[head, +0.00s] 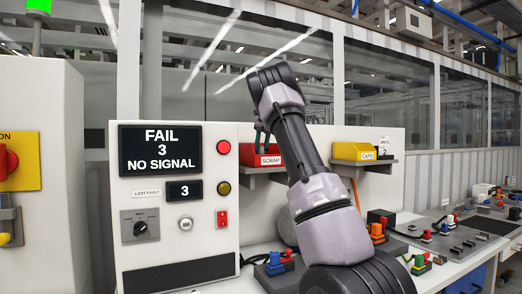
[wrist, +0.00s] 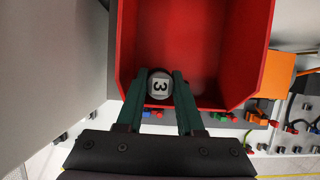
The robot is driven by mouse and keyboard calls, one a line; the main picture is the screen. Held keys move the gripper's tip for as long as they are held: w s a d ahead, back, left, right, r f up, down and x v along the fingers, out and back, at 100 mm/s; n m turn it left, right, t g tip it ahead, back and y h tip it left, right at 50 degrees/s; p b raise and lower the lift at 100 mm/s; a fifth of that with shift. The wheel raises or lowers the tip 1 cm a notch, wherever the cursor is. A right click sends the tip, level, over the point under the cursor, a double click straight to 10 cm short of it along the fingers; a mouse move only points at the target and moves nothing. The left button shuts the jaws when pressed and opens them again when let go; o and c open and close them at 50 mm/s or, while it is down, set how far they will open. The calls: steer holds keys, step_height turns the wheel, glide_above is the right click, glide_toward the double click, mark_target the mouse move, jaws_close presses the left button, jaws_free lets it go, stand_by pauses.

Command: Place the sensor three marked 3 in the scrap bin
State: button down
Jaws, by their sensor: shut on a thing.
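The sensor shows over the near edge of the red scrap bin (wrist: 222,50), whose inside looks empty. I cannot tell its height above the bin floor. In the head view, the scrap bin (head: 264,161) stands on a small shelf, labelled SCRAP. My gripper (head: 262,138) points down at the bin's left side there, and the sensor cannot be made out.
A yellow CAPS bin (head: 355,151) stands on a shelf to the right. The test panel (head: 172,200) on the left reads FAIL 3 NO SIGNAL. Several small coloured parts lie on the bench (head: 450,262) below.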

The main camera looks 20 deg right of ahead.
steer(key=c, duration=0.8)
jaws_free()
steer(key=shift+f, duration=0.15)
